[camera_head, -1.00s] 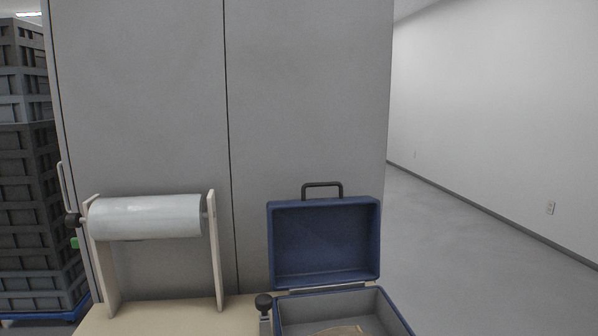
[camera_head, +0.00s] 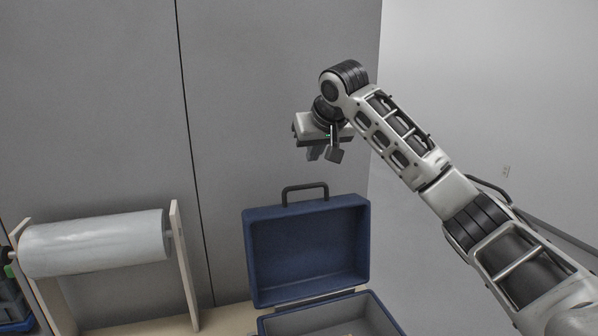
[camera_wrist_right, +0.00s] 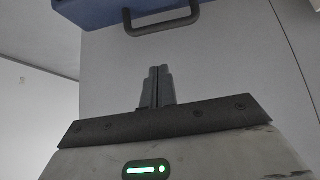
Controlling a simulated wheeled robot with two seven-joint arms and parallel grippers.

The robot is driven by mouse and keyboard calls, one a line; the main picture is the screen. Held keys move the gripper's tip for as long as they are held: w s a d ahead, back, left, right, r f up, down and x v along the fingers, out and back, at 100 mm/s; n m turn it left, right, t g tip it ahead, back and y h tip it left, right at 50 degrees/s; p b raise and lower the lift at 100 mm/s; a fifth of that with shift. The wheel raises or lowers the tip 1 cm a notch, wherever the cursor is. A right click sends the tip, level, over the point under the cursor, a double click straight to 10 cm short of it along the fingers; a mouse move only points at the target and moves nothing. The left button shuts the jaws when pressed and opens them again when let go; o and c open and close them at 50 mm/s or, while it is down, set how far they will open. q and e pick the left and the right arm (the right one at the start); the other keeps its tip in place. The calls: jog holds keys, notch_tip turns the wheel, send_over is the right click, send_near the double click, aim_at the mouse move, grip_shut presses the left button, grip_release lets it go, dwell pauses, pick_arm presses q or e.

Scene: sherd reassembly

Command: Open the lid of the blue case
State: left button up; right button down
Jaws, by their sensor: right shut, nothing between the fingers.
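The blue case (camera_head: 335,319) stands on the table at the bottom of the head view. Its lid (camera_head: 307,252) is up, upright behind the grey-lined base, with its dark handle (camera_head: 305,188) on top. My right gripper (camera_head: 324,155) is above the lid and handle, apart from them, fingers pointing down. In the right wrist view the gripper's fingers (camera_wrist_right: 157,86) are together with nothing between them. The handle (camera_wrist_right: 165,24) and an edge of the blue lid (camera_wrist_right: 98,10) show at the top there. The inside of the case is mostly cut off by the frame edge. My left gripper is not in view.
A roll of clear wrap (camera_head: 95,243) sits on a pale wooden stand (camera_head: 184,265) left of the case. A grey cabinet (camera_head: 120,100) rises behind the table. The space around my raised right arm looks free.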

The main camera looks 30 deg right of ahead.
jog(key=x, duration=0.3)
jog(key=p+x, duration=0.1)
jog(key=x, duration=0.4)
jog(key=shift+w+d+p, duration=0.4)
jog(key=shift+w, duration=0.1)
jog(key=shift+f, duration=0.25)
jog(key=shift+s+a+p, duration=0.2)
jog(key=shift+s+p, duration=0.1)
jog(key=shift+s, duration=0.8)
jog(key=shift+s+a, duration=0.25)
jog(key=shift+s, duration=0.45)
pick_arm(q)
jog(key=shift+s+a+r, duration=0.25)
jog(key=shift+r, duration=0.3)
